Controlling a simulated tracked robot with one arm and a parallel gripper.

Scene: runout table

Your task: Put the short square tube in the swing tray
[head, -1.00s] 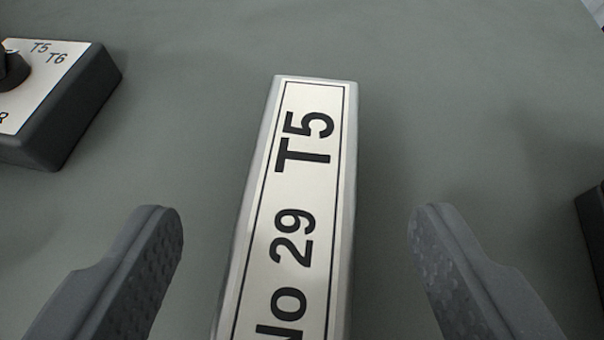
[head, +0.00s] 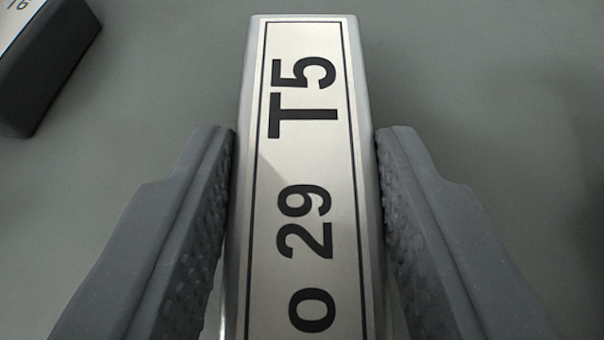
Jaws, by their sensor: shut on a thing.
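A silvery square tube (head: 308,160) with a pale label reading "o 29 T5" runs up the middle of the head view. Its near end is cut off by the bottom of the picture, so I cannot tell its full length. My gripper (head: 306,135) is shut on the tube, with one dark grey textured finger against each side. The tube lies over the grey-green surface; I cannot tell whether it touches it. The swing tray is not in view.
A dark box with a white lettered top (head: 48,70) stands at the upper left, apart from my gripper. The grey-green surface (head: 490,80) is bare above and to the right of the tube.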

